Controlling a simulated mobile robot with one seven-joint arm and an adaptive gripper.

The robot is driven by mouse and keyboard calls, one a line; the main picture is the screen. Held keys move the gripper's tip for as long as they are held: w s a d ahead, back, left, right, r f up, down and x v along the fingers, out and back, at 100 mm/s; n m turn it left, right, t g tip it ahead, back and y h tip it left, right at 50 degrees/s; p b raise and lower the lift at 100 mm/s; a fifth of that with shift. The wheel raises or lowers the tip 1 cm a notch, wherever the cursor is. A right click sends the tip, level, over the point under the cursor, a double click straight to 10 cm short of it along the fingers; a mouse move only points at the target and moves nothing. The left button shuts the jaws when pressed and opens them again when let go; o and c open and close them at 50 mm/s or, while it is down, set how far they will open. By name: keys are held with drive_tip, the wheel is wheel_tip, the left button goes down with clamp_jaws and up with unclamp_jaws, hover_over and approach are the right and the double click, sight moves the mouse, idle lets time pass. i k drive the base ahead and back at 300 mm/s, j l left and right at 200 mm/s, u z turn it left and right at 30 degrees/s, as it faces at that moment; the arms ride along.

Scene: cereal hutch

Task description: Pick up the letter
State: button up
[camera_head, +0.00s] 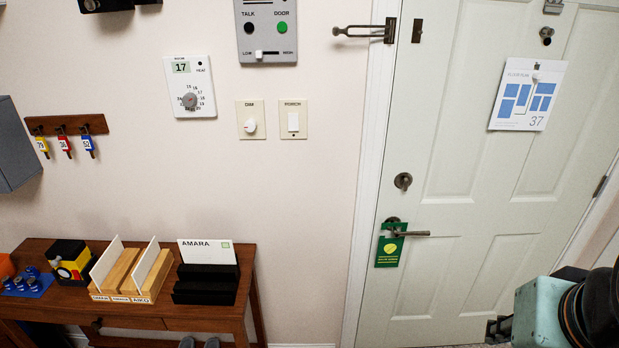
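A white letter (207,251) marked "AMARA", with a small pale green square at its right, stands upright in a black stepped rack (206,290) on the right part of the wooden table. Its lower edge is hidden in the rack. My arm (545,312) enters at the bottom right, in front of the door and far from the letter. A small dark part (498,330) at its left side may belong to my gripper, but its fingers cannot be made out.
A wooden sorter (130,285) holding white cards stands left of the rack, beside a yellow and black object (70,262). The table (180,325) is against the wall. A door handle (410,233) with a green hanger (389,250) is at the right.

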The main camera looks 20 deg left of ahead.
sight(222, 251)
drive_tip(key=i+j+u, duration=0.1)
drive_tip(key=u, duration=0.25)
drive_tip(key=i+u, duration=0.55)
drive_tip(key=u, duration=0.2)
drive_tip(key=l, duration=0.05)
